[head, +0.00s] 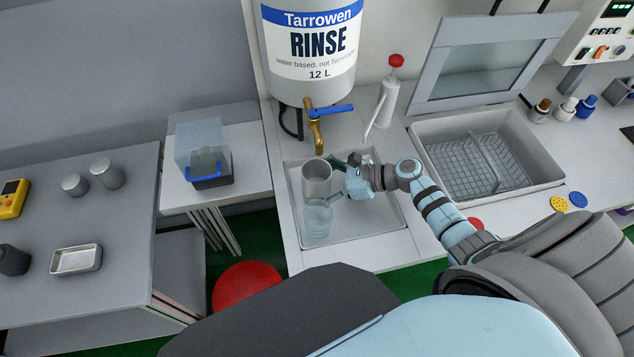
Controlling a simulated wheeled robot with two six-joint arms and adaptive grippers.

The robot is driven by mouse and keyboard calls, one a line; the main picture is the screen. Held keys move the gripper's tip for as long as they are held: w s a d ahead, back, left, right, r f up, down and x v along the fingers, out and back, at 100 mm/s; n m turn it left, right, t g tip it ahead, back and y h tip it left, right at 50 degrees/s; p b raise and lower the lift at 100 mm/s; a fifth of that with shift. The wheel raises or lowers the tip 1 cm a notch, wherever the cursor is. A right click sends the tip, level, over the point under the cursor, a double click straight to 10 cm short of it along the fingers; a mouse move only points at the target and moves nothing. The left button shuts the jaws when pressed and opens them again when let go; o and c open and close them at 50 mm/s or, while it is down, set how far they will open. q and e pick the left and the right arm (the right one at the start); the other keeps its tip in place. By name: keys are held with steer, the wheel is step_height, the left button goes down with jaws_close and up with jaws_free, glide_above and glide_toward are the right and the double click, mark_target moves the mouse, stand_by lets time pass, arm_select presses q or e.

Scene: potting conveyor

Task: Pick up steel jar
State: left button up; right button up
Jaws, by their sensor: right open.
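A steel jar (316,182), open at the top, stands upright in the shallow sink tray (385,235) below the brass tap (314,128). My right gripper (338,178) comes in from the right at the jar's side. Its jaws are open, with one dark finger toward the jar's far side and one lower on the near side. The jar partly hides the fingertips, so I cannot tell whether they touch it. My left gripper is out of view.
A clear vessel-like shape (318,220) shows just in front of the jar. The rinse tank (310,60) and a red-capped bottle (390,98) stand behind. Two steel cylinders (75,184) (107,173) and a small metal tray (77,260) are on the left table.

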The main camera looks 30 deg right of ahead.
steer(key=shift+w+a, duration=0.1)
steer(key=shift+a, duration=0.1)
steer(key=shift+c, duration=0.5)
steer(key=c, duration=1.4)
steer(key=shift+c, duration=0.2)
steer(key=shift+r, duration=0.15)
steer(key=shift+r+p, duration=0.3)
steer(key=shift+r, duration=0.2)
steer(key=s+d, duration=0.1)
steer(key=d, duration=0.1)
steer(key=s+d, duration=0.2)
steer(key=s+d+b, duration=0.1)
steer(key=s+d, duration=0.1)
steer(key=shift+d+f, duration=0.1)
steer(key=shift+d, duration=0.15)
step_height(320, 180, up, 14)
steer(key=p, duration=0.4)
